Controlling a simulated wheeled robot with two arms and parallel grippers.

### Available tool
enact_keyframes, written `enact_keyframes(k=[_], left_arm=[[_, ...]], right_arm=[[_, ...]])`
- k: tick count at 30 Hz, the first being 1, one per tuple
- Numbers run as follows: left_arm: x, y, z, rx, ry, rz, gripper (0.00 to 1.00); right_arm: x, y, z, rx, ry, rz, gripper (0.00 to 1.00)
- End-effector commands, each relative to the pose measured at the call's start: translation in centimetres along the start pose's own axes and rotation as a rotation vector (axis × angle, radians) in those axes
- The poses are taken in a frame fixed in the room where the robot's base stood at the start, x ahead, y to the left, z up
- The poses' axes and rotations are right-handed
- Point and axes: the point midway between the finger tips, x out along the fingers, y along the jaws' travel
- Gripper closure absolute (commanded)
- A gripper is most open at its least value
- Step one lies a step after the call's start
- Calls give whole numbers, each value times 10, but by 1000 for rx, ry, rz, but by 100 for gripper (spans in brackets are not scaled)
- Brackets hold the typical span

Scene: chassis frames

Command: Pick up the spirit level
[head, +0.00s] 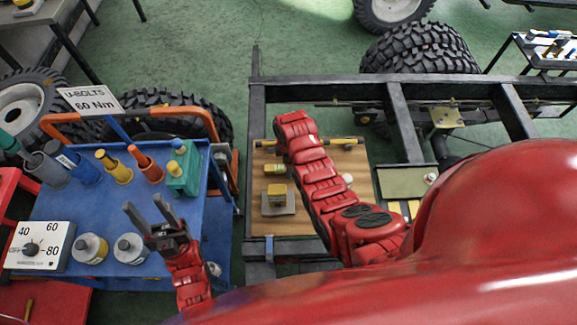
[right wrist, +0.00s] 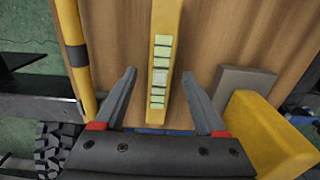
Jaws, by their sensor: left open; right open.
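The spirit level appears to be the yellow bar with a row of pale green panels (right wrist: 161,50) in the right wrist view. It lies on a wooden board, and its near end shows between the fingers of my right gripper (right wrist: 158,76). That gripper is open and empty; how far it is above the bar is hard to tell. In the head view the yellow bar (head: 275,169) shows only in part beside my right arm, which hides the right gripper. My left gripper (head: 147,210) is open and empty over the blue cart.
A yellow rod with black bands (right wrist: 72,35) lies left of the bar, and a yellow block (right wrist: 262,135) by a grey plate lies right. The wooden board (head: 262,222) sits within the dark chassis frame (head: 258,110). The blue cart (head: 75,210) holds sockets and bottles.

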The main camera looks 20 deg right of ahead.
Motion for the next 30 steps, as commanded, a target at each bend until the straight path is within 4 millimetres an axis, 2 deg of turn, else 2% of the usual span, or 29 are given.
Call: enact_keyframes(k=[11, 23, 30], left_arm=[[2, 0, 0, 0, 0, 0, 50], [2, 0, 0, 0, 0, 0, 50], [2, 0, 0, 0, 0, 0, 50]], right_arm=[[6, 0, 0, 0, 0, 1, 28], [6, 0, 0, 0, 0, 1, 98], [6, 0, 0, 0, 0, 1, 100]])
